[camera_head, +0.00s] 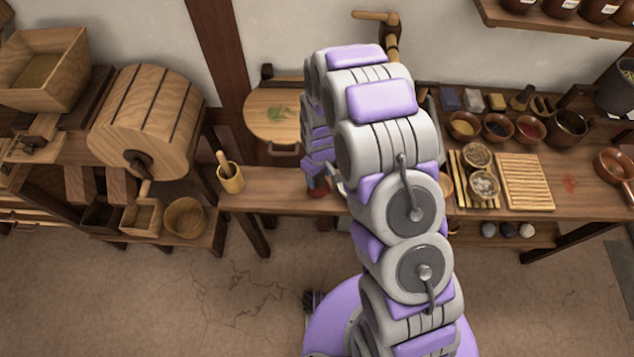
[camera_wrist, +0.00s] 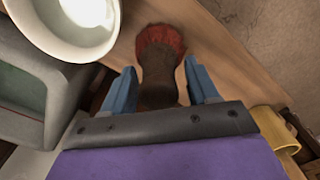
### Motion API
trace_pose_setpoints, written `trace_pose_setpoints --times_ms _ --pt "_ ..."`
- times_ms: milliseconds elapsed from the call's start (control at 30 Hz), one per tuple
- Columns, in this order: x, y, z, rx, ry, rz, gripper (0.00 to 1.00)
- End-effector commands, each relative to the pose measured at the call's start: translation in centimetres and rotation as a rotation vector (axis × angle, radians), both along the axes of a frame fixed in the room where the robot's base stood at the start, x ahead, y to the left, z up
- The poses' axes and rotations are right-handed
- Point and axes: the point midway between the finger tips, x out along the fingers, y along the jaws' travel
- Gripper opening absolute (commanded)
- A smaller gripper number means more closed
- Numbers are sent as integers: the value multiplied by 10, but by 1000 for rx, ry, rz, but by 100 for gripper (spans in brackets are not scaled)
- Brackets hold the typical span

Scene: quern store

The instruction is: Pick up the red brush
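The red brush (camera_wrist: 161,42) has a dark brown handle and red bristles, and it is on the wooden bench in the wrist view. In the head view a bit of its red (camera_head: 318,192) shows under my gripper (camera_head: 317,178), with my arm hiding much around it. In the wrist view my gripper (camera_wrist: 160,68) has its two blue fingers apart, one on each side of the brush handle. A narrow gap shows on both sides of the handle, so the gripper does not appear closed on it.
A white bowl (camera_wrist: 75,28) is close to the left finger, beside a grey box-like thing (camera_wrist: 28,105). Bare bench (camera_head: 270,190) lies between cup and gripper.

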Motion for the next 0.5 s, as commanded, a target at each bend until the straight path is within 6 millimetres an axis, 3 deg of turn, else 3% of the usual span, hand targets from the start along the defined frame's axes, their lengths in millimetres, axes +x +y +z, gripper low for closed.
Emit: trace_pose_setpoints --times_ms 67,500 --pt "0 0 0 0 0 -1 51" --pt "0 6 -2 -8 2 0 9"
